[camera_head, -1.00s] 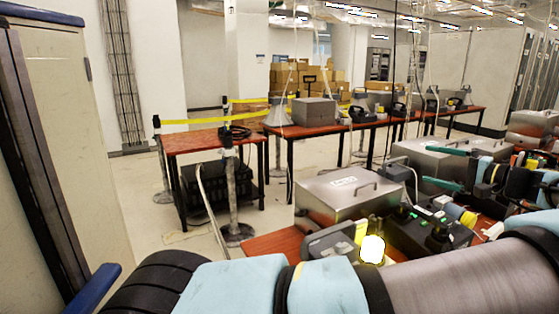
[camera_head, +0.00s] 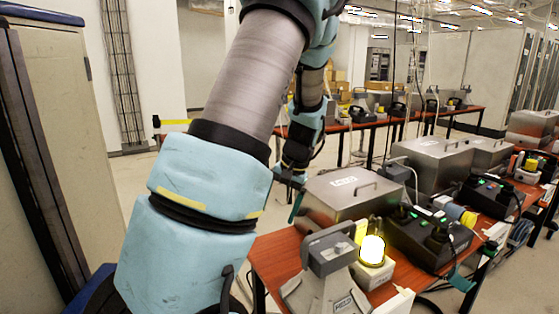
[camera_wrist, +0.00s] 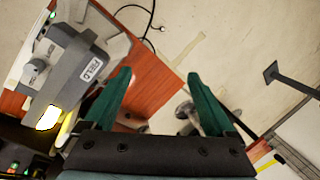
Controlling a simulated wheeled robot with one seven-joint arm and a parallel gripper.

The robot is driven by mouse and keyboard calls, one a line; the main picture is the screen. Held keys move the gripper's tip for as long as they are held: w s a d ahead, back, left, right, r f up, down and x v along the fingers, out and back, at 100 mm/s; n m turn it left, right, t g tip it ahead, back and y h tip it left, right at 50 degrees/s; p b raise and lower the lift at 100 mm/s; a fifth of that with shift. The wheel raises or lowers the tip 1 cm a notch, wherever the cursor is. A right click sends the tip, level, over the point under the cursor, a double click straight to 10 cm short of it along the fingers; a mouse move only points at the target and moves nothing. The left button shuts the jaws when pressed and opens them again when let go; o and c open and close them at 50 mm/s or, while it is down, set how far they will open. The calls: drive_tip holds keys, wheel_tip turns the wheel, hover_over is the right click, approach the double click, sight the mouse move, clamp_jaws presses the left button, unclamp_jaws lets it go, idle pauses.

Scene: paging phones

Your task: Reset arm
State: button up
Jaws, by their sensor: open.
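My arm (camera_head: 200,220) is raised and folded, rising from the lower left and bending over toward the middle in the head view. My gripper (camera_head: 296,201) hangs down at its end, left of a silver lidded box. In the wrist view my gripper (camera_wrist: 159,77) shows its two green fingers spread wide apart, with nothing held between them. Floor and the edge of a red-brown table (camera_wrist: 150,83) show beyond the fingers.
A grey phone labelled FIELD (camera_wrist: 80,60) stands on a grey base, near a lit yellow lamp (camera_head: 372,249). The silver box (camera_head: 345,193) and a black console (camera_head: 428,237) share the table. A tall cabinet (camera_head: 65,130) stands at left.

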drive_tip(key=s+a+r+n+t+h, duration=0.3)
drive_tip(key=s+a, duration=0.4)
drive_tip(key=s, duration=0.6)
wheel_tip(320, 180, down, 34)
drive_tip(key=s+g+b, duration=0.1)
drive_tip(key=g+b, duration=0.1)
drive_tip(key=b, duration=3.2)
wheel_tip(320, 180, up, 22)
drive_tip(key=p, duration=2.1)
drive_tip(key=shift+d+f+p, duration=0.2)
drive_tip(key=shift+d+p, duration=0.1)
